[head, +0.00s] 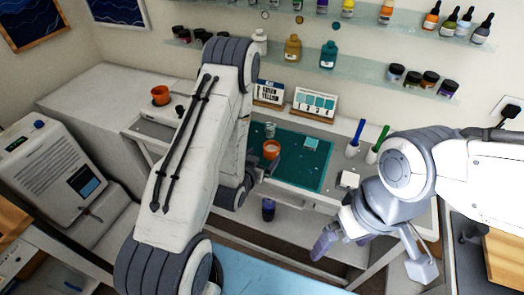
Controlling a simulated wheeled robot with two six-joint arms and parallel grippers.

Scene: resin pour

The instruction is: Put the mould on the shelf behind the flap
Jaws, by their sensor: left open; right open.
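A small pale teal square piece (312,145), which looks like the mould, lies on the green cutting mat (316,171) on the workbench. My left gripper (262,170) is low over the bench's front edge, partly hidden by its own arm. It is close to an orange cup (271,150) and left of the teal piece; I see nothing held in it. My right gripper (371,256) is open and empty, in front of the bench at the right.
A white machine with a small screen (82,180) stands at the left. Green and blue marker-like tools in white holders (353,150) stand right of the mat. Glass wall shelves (385,84) hold bottles and jars. A dark jar (268,210) sits below the bench front.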

